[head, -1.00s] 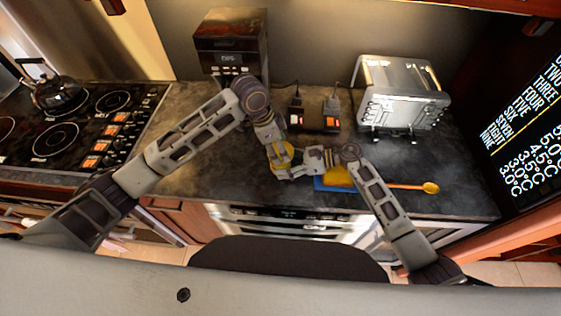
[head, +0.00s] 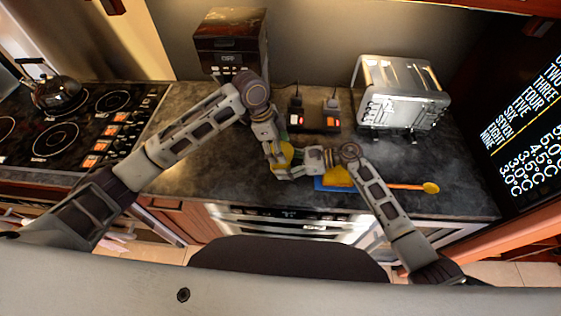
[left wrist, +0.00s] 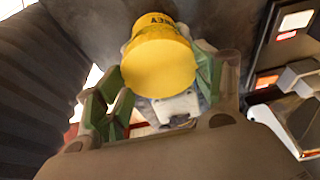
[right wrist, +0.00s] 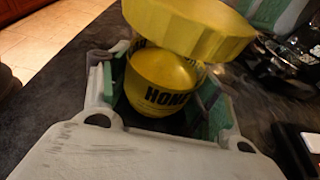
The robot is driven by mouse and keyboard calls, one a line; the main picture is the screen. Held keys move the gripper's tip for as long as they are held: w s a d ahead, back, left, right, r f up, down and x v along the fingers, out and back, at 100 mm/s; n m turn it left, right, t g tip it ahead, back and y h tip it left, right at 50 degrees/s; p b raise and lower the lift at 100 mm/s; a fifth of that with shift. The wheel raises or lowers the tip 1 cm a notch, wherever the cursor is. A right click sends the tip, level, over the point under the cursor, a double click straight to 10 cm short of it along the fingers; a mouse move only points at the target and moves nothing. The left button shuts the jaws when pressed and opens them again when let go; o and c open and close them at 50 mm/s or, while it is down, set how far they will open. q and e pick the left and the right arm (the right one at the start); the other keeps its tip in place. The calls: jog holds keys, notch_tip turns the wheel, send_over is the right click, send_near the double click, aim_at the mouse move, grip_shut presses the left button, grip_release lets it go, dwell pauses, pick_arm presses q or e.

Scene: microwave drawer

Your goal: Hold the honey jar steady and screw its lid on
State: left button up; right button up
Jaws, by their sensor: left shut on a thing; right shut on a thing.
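The honey jar (right wrist: 155,92) is yellow with a black label and stands between the green-padded fingers of my right gripper (right wrist: 158,105), which is shut on it. The yellow ribbed lid (right wrist: 190,28) is at the jar's top end in the right wrist view. In the left wrist view, the lid (left wrist: 158,68) sits between the fingers of my left gripper (left wrist: 152,88), which is shut on it. In the head view both grippers meet over the counter, largely hiding the jar (head: 283,158).
A blue and yellow item (head: 335,180) and an orange spoon (head: 430,188) lie on the dark counter (head: 190,175) beside my right arm. A silver toaster (head: 400,90), a coffee machine (head: 230,45) and a socket strip (head: 315,120) stand behind. The stove (head: 70,125) is at left.

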pick_arm(q)
jog(key=shift+s+d+f+m+g, duration=0.15)
jog(key=shift+m+g, duration=0.2)
jog(key=shift+m, duration=0.6)
jog(key=shift+s+r+m+g, duration=0.15)
jog(key=shift+m+g, duration=0.2)
jog(key=shift+m, duration=0.6)
jog(key=shift+f, duration=0.1)
jog(key=o, duration=1)
jog(key=shift+o, duration=0.2)
jog(key=shift+w, duration=0.15)
jog(key=shift+r, duration=0.2)
jog(key=shift+r, duration=2.4)
